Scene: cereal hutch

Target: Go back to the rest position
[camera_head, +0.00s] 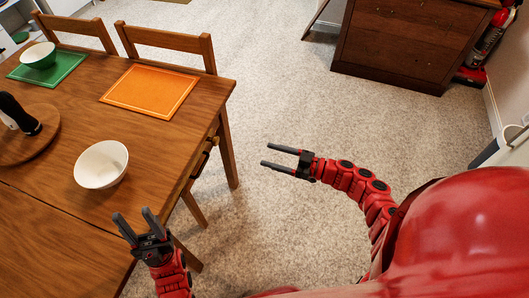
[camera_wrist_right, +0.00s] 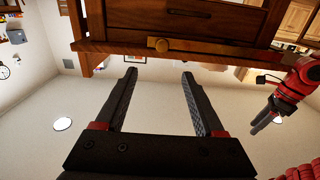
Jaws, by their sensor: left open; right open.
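My left gripper (camera_head: 132,215) is at the near edge of the wooden table (camera_head: 60,235) in the head view, its jaws apart and empty. It also shows at the right of the right wrist view (camera_wrist_right: 264,127). My right gripper (camera_head: 266,155) is over the carpet to the right of the table, pointing left, its jaws apart and empty. In the right wrist view, nothing lies between its two dark fingers (camera_wrist_right: 160,72). Neither gripper appears to touch anything.
A white bowl (camera_head: 101,165) stands on the table near my left gripper. Behind it are an orange mat (camera_head: 150,91), a green mat (camera_head: 67,64) with another bowl (camera_head: 39,55), and a round board (camera_head: 28,145). Chairs (camera_head: 170,36) line the far side. Carpet (camera_head: 290,90) is clear toward the brown cabinet (camera_head: 410,40).

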